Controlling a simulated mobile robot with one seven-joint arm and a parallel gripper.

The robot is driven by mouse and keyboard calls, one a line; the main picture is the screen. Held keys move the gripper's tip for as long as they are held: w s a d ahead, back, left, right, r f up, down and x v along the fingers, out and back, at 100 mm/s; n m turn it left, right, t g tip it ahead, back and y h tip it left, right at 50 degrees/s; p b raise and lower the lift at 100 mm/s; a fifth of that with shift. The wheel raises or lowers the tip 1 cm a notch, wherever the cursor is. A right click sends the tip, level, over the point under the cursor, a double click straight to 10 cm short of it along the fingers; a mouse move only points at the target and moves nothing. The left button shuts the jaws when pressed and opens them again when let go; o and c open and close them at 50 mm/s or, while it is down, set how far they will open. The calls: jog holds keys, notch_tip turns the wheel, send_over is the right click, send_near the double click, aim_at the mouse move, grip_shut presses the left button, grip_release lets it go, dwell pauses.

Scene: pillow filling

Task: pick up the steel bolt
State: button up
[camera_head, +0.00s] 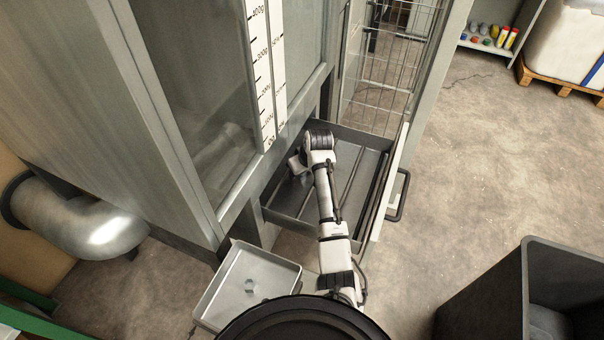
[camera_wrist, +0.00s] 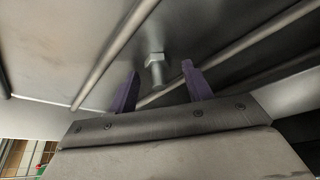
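The steel bolt (camera_wrist: 156,70) lies on the metal floor of the open drawer (camera_head: 345,190) in the wrist view. Its hex head points away from my gripper and its shank points toward it. My gripper (camera_wrist: 160,85) is open, with its two purple fingers apart. The bolt shows in the gap just beyond and between the fingertips, and I see no contact. In the head view my gripper (camera_head: 298,168) reaches down into the left part of the drawer. My arm and gripper hide the bolt there.
Raised ribs (camera_wrist: 115,55) run along the drawer floor close to the bolt. The drawer's handle (camera_head: 401,195) is at its right front. A metal tray (camera_head: 215,300) with a small nut-like piece (camera_head: 249,285) stands at the lower left. A dark bin (camera_head: 527,290) stands at the lower right.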

jog(key=c, duration=1)
jog(key=shift+r, duration=0.1)
grip_shut()
